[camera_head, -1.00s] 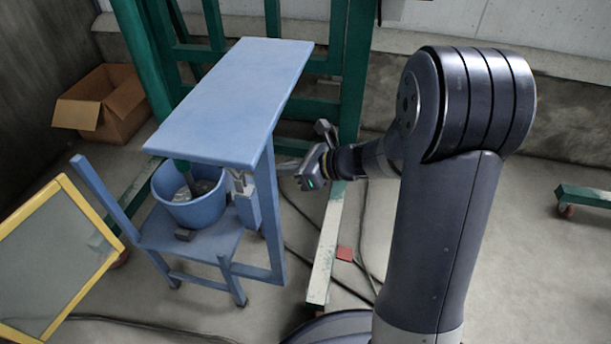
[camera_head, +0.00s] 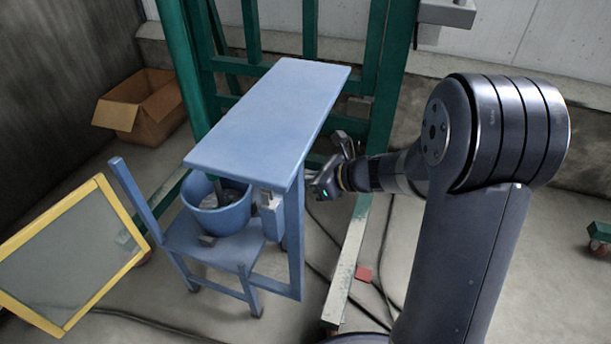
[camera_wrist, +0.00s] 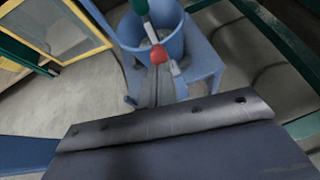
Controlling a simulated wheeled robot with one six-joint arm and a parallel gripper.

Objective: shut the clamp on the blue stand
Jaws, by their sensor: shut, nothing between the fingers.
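The blue stand (camera_head: 265,115) has a long flat top, and a lower shelf carries a blue bucket (camera_head: 217,210). Grey metal parts, seemingly the clamp, sit under the top by the right leg; they are small and partly hidden, so I cannot tell how far shut the clamp is. In the wrist view, a red ball knob (camera_wrist: 158,54) shows in front of the bucket (camera_wrist: 155,35). My gripper (camera_head: 310,178) is at the stand's right side, below the top's level. Its narrow shut fingers (camera_wrist: 156,72) point toward the knob; I cannot tell whether they touch it.
A green frame (camera_head: 375,70) stands behind the stand. A yellow-edged panel (camera_head: 75,260) stands at the left, and an open cardboard box (camera_head: 145,110) lies behind it. Cables and a small red piece (camera_head: 363,272) lie on the floor right of the stand.

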